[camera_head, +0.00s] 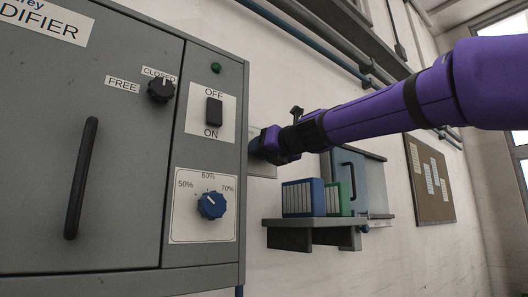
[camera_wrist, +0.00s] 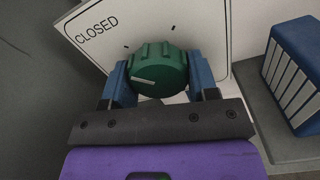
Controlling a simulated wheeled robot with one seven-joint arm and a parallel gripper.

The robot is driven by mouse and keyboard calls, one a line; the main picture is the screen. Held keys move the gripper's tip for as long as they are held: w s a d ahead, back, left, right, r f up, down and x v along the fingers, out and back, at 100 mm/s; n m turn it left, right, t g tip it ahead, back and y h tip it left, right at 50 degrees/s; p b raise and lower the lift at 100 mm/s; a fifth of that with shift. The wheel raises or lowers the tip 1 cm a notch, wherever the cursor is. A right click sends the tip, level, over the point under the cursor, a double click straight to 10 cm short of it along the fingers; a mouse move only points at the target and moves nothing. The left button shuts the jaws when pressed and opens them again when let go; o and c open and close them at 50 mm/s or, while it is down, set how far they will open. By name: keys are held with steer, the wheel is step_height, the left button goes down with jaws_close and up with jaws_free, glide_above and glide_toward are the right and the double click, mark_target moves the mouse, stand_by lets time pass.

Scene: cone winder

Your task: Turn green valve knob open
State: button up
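The green valve knob (camera_wrist: 158,70) sits on a white plate (camera_wrist: 190,22) marked CLOSED in the wrist view. The white line on the knob points to the left in that view, below the CLOSED label. My gripper (camera_wrist: 160,82) has one blue finger on each side of the knob, and both appear to touch its rim. In the head view my gripper (camera_head: 262,147) reaches the wall plate just right of the grey cabinet. The green knob cannot be made out there, as the gripper and cabinet edge cover it.
The grey cabinet (camera_head: 130,200) fills the left, with a black knob (camera_head: 161,90), a black switch (camera_head: 214,111), a blue dial (camera_head: 211,206) and a handle (camera_head: 81,178). A wall shelf (camera_head: 300,235) with blue binders (camera_head: 303,198) is close below my arm; binders also show in the wrist view (camera_wrist: 300,65).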

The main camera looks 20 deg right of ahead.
steer(key=shift+m, duration=0.3)
steer(key=m, duration=0.3)
steer(key=shift+m, duration=0.4)
steer(key=m, duration=0.4)
steer(key=shift+a, duration=0.1)
steer(key=m, duration=0.5)
steer(key=shift+r, duration=0.15)
steer(key=shift+r+m, duration=0.1)
steer(key=shift+m, duration=2.1)
steer(key=shift+a, duration=0.1)
steer(key=o, duration=0.9)
steer(key=shift+o, duration=0.2)
steer(key=shift+s, duration=0.15)
